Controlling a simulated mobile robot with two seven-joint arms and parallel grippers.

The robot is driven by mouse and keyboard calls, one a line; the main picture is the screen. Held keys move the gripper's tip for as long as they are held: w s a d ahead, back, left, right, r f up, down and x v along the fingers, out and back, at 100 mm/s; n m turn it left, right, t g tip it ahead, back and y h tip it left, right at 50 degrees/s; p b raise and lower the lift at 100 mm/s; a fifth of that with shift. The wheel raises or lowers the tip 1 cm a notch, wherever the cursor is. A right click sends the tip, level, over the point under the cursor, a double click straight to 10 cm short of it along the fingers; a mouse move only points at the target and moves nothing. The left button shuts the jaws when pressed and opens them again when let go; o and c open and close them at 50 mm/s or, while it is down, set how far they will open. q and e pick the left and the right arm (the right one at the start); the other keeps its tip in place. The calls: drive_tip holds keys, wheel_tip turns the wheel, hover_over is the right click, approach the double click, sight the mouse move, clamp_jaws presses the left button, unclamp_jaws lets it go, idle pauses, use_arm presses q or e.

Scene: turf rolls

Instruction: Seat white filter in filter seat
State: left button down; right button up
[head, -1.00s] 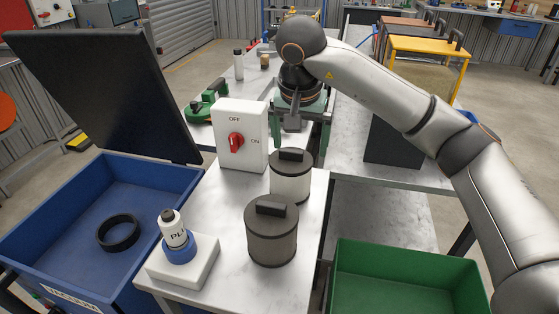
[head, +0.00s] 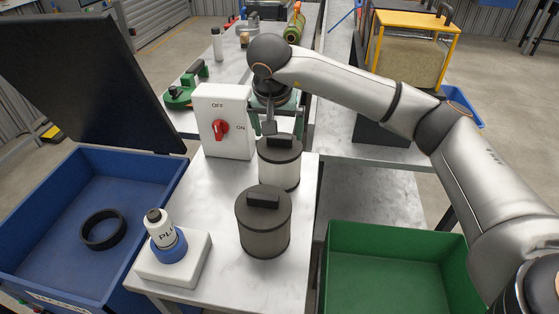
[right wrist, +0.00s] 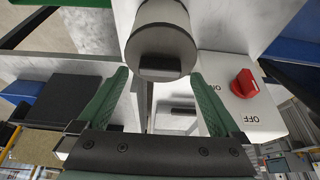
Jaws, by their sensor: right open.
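The white filter (head: 278,172), a white cylinder with a dark lid and block handle, stands upright on the metal bench behind a grey filter (head: 264,228). My right gripper (head: 271,120) is open at the far side of the white filter, just above and behind its lid. In the right wrist view, the open green fingers (right wrist: 160,76) lie to either side of the white filter (right wrist: 160,12) and its dark handle, with gaps visible. A black ring (head: 103,230), probably the filter seat, lies on the floor of the blue bin. My left gripper is out of view.
The blue bin (head: 40,258) has its black lid (head: 85,75) raised. A white switch box (head: 224,120) with a red knob stands close left of my gripper. A labelled bottle (head: 161,230) sits on a white block. A green bin (head: 390,255) is at right.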

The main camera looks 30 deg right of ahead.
sight(279, 137)
drive_tip(key=shift+x, duration=1.55)
drive_tip(key=shift+w, duration=0.1)
drive_tip(key=shift+c, duration=0.4)
drive_tip(key=shift+r, duration=0.1)
clamp_jaws()
